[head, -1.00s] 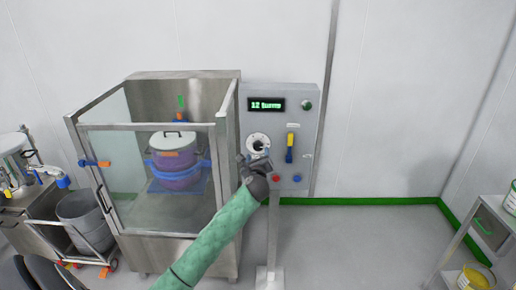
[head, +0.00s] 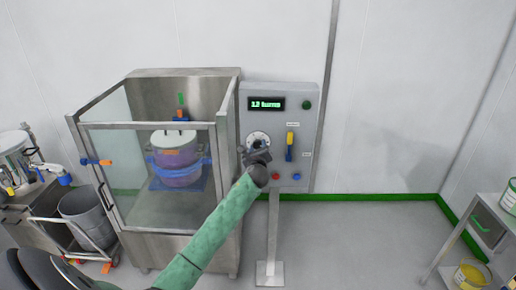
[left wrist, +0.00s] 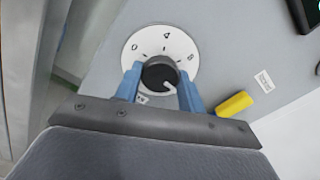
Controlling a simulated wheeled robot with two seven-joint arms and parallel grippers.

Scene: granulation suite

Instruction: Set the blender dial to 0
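The blender dial (left wrist: 160,72) is a black knob on a round white scale plate (left wrist: 184,46) marked 0, 4, 8 and, partly hidden, 12. A short white mark on the knob points to the lower right in the left wrist view. My left gripper (left wrist: 160,80) has a blue finger on each side of the knob, apparently touching it. In the head view, my left gripper (head: 257,154) covers the lower part of the dial plate (head: 257,138). The green display (head: 266,104) reads 12 turns.
The grey control panel (head: 280,118) also carries a yellow-and-blue lever (head: 290,145), a red button (head: 276,177), a blue button (head: 297,177) and a green button (head: 307,105). A glass-sided cabinet (head: 150,215) with a lidded vessel (head: 176,155) stands left.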

